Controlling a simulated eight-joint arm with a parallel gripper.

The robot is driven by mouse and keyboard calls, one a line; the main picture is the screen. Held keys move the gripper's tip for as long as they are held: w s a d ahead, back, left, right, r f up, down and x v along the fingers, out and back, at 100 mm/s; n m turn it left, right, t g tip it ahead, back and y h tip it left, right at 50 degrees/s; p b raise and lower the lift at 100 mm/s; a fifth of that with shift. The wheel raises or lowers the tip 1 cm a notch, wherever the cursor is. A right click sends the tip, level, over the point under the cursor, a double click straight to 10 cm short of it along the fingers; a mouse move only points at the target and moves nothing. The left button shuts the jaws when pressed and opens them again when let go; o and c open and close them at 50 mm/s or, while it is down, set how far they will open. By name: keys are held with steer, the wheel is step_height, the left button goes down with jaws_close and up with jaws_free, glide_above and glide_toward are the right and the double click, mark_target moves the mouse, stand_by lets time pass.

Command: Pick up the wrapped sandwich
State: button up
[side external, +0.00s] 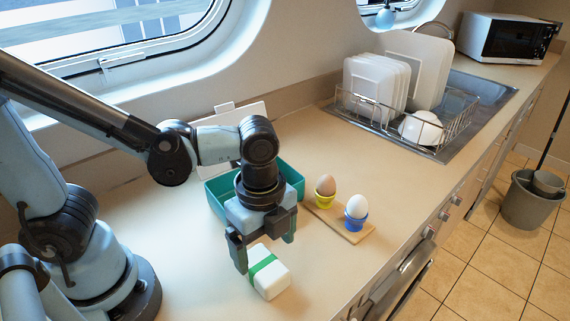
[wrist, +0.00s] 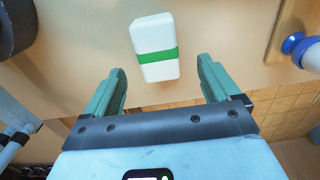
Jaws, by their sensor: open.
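The wrapped sandwich is a white rounded block (side external: 270,281) with a green band around its middle, lying on the counter near the front edge in the side view. In the wrist view the sandwich (wrist: 154,48) lies beyond the fingertips, roughly centred between them. My gripper (side external: 264,252) is open and empty, pointing down just behind and above the sandwich. In the wrist view the two green-padded fingers of my gripper (wrist: 162,76) are spread wider than the sandwich. No contact with the sandwich shows.
A teal tray (side external: 294,177) stands behind my gripper. To the right, a wooden board (side external: 334,223) carries a brown egg (side external: 326,184) in a yellow cup and a white egg (side external: 357,206) in a blue cup. A dish rack (side external: 455,128) stands farther back. Counter right of the sandwich is clear.

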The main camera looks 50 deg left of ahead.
mark_target(264, 263)
steer(key=shift+s+a+f, duration=0.1)
steer(key=shift+f, duration=1.45)
steer(key=shift+s+a+f, duration=0.1)
steer(key=shift+f, duration=1.4)
steer(key=c, duration=1.1)
